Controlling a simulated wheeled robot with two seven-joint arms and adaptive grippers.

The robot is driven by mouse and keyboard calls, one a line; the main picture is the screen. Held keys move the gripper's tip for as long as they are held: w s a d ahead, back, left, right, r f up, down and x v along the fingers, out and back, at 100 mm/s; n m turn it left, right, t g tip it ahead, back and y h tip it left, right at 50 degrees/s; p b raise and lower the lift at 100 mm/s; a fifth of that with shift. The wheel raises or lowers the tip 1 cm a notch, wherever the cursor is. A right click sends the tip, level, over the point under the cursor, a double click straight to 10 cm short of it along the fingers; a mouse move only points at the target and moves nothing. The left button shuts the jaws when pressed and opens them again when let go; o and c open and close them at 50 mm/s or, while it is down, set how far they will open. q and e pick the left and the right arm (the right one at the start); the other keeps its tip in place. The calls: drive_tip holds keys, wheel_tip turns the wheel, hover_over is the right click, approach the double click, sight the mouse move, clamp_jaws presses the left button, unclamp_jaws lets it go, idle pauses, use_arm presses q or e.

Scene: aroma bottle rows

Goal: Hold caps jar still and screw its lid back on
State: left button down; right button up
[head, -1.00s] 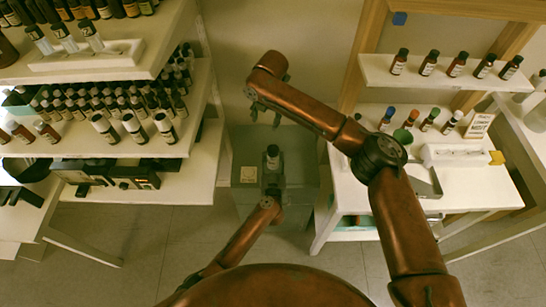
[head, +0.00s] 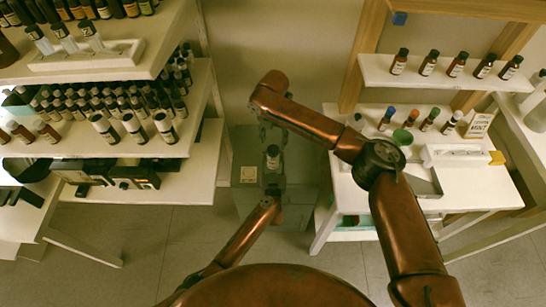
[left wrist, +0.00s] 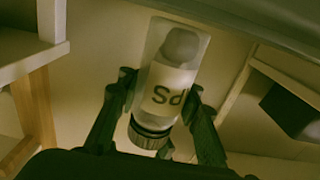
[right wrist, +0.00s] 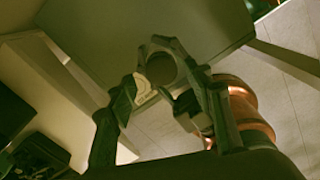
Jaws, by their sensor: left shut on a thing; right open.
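The caps jar (head: 273,158) is a small pale-labelled jar with a dark top, upright over a grey box in the head view. In the left wrist view the jar (left wrist: 168,88) appears upside down, and a dark ridged lid (left wrist: 150,135) sits at its capped end. I cannot tell how tightly it is screwed. My left gripper (head: 272,184) is shut on the jar, a finger on each side. My right gripper (head: 274,134) is open just above the jar's top. In the right wrist view the round top (right wrist: 161,69) shows between its open fingers (right wrist: 150,92).
The grey box (head: 303,180) stands below the jar. A shelf unit (head: 130,150) with many bottles is on the left. A white table (head: 470,185) with bottles and a card is on the right, close to my right arm.

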sight(273, 148)
drive_tip(key=shift+f, duration=2.1)
drive_tip(key=shift+c, duration=0.7)
